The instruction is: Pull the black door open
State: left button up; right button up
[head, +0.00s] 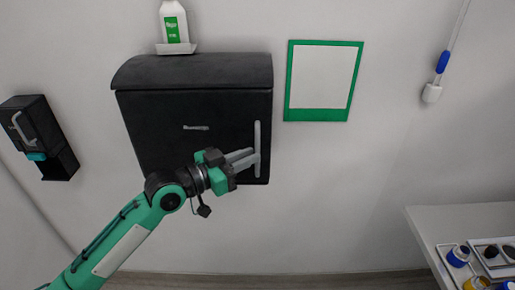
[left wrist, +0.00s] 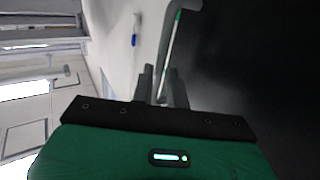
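The black door (head: 190,140) is the front of a black wall cabinet with a rounded top. It looks shut in the head view. Its upright grey handle (head: 257,140) is near the door's right edge. My left gripper (head: 250,158) reaches in from the left, with its fingers at the handle's lower half. In the left wrist view, the handle (left wrist: 169,40) runs down between the two fingers (left wrist: 162,88), which are close together around it. The dark door surface (left wrist: 240,60) fills the right of that view. My right gripper is in neither view.
A white bottle (head: 174,22) stands on a small shelf (head: 177,48) above the cabinet. A small black dispenser (head: 40,137) hangs at left. A green-framed panel (head: 323,115) is right of the cabinet. A white table (head: 460,217) with trays stands at lower right.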

aim_at(258, 173)
pick_arm(q)
jog(key=shift+x, duration=1.65)
jog(key=shift+c, duration=0.4)
grip_shut()
